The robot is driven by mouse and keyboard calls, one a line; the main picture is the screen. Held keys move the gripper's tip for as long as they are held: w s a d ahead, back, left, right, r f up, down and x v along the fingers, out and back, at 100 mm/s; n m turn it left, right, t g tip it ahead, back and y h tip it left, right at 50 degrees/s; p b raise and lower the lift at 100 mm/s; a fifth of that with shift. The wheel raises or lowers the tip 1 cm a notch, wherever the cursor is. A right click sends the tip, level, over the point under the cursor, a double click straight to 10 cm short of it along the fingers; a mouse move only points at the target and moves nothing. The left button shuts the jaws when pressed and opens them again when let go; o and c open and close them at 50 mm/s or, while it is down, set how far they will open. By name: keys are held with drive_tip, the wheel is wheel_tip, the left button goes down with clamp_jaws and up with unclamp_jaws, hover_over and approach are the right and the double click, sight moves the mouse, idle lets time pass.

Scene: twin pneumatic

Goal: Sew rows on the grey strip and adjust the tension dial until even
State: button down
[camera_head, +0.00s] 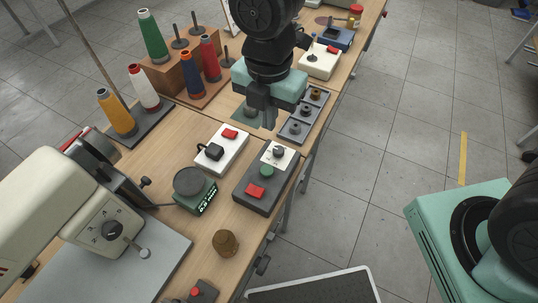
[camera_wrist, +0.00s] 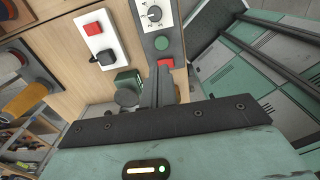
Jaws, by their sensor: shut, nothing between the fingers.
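The cream sewing machine (camera_head: 45,200) stands at the left in the head view. Its face carries a dial plate with a black knob (camera_head: 111,230), which looks like the tension dial; its setting is too small to read. A light grey bed plate (camera_head: 165,262) lies at its base. I cannot make out a separate grey strip or any sewn rows. My gripper (camera_head: 267,118) is shut and empty, pointing down above the table beyond the control box. In the wrist view its closed fingers (camera_wrist: 158,84) overlap the view of the dark control box (camera_wrist: 166,35).
The control box (camera_head: 262,196) has a dial, green button and red switch. Near it are a white switch box (camera_head: 222,150), a scale (camera_head: 195,190) and a brown cylinder (camera_head: 225,243). Thread cones (camera_head: 117,115) stand at left. A compartment tray (camera_head: 303,117) lies right of my gripper.

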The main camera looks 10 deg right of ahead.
sight(271, 168)
wheel_tip(271, 168, down, 14)
idle(0.6)
drive_tip(key=shift+s+f+b, duration=0.1)
drive_tip(key=shift+f+b, duration=0.35)
drive_tip(key=shift+f, duration=0.35)
drive_tip(key=shift+s+f+b, duration=0.15)
drive_tip(key=shift+f+b, duration=0.15)
drive_tip(key=shift+f, duration=0.2)
drive_tip(key=shift+d+f, duration=0.15)
idle(0.8)
drive_tip(key=shift+s, duration=0.1)
wheel_tip(271, 168, up, 15)
drive_tip(key=p, duration=0.3)
drive_tip(key=shift+w+a, duration=0.25)
drive_tip(key=shift+w, duration=0.15)
